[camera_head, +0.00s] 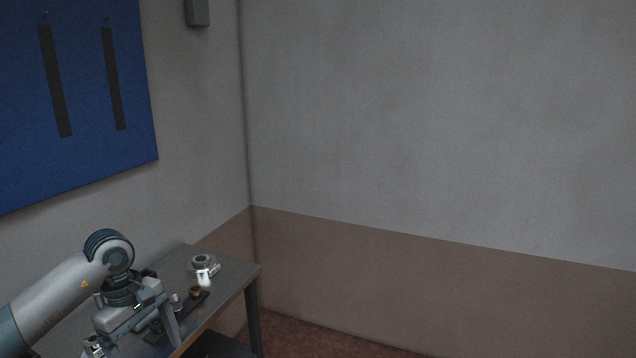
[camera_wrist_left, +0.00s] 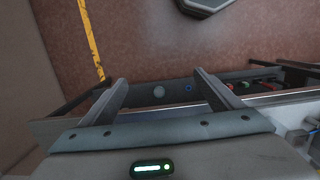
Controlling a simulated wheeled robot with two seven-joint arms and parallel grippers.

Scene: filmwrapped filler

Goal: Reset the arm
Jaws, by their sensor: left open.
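My left arm reaches in from the left in the head view, bent at a large grey joint. Its gripper (camera_head: 135,338) points down over the near part of a dark grey table (camera_head: 232,272). In the left wrist view the two fingers of my left gripper (camera_wrist_left: 162,88) stand wide apart, with nothing held between them. Beyond the fingertips is reddish-brown floor. My right gripper is in no view.
A grey ring-shaped item (camera_head: 202,260), a small white item (camera_head: 204,278) and a dark piece with a brass-coloured knob (camera_head: 194,292) lie on the table. A blue board (camera_head: 80,100) hangs on the left wall. A yellow stripe (camera_wrist_left: 90,38) marks the floor.

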